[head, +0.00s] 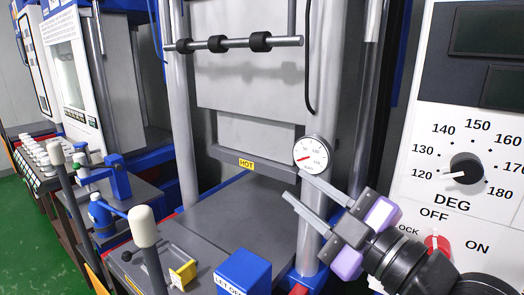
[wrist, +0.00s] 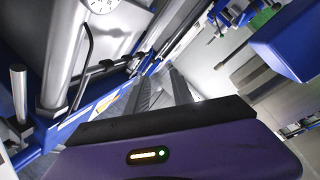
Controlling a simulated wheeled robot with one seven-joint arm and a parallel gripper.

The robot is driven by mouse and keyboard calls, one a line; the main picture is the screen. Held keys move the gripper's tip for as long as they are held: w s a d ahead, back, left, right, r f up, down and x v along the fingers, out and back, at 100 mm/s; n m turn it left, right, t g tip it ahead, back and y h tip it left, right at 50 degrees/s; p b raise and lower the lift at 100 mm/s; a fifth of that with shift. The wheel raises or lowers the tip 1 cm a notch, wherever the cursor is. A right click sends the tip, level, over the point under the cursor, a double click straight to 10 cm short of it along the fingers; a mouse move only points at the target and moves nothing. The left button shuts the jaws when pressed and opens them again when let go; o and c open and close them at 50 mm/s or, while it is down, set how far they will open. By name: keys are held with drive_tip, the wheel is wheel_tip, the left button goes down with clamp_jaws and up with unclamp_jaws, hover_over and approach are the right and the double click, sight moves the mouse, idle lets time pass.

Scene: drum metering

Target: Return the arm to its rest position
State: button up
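My gripper (head: 295,185) is in the head view, right of centre, in front of the machine's right-hand column. Its two grey fingers are spread apart and point to the upper left, with nothing between them. The purple wrist housing and black arm links run down to the lower right corner. In the wrist view the gripper's fingers (wrist: 160,80) also show apart and empty beyond the dark purple housing. From these frames I cannot tell the arm's rest position.
A pressure gauge (head: 311,154) is close by the fingertips in the picture. A control panel (head: 440,110) with a dial (head: 466,169) and a red switch (head: 437,244) stands at right. A blue box (head: 243,274) and white-topped levers (head: 143,226) are in front.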

drive_tip(key=s+d+f+m+t+h, duration=0.3)
drive_tip(key=s+d+f+m+h, duration=0.3)
drive_tip(key=m, duration=0.5)
drive_tip(key=s+d+f+m+t+h, duration=0.4)
drive_tip(key=d+m+h, duration=0.3)
drive_tip(key=m+h, duration=0.3)
drive_tip(key=s+f+n+g+y, duration=0.1)
drive_tip(key=s+f+g, duration=0.3)
drive_tip(key=s+f, duration=0.6)
drive_tip(key=s+f+n+g+y, duration=0.2)
drive_tip(key=s+f, duration=0.8)
drive_tip(key=s, duration=0.7)
drive_tip(key=shift+s+d+f+n+g+y, duration=0.25)
drive_tip(key=shift+g+y, duration=0.35)
drive_tip(key=shift+g, duration=0.3)
drive_tip(key=shift+a+r, duration=0.1)
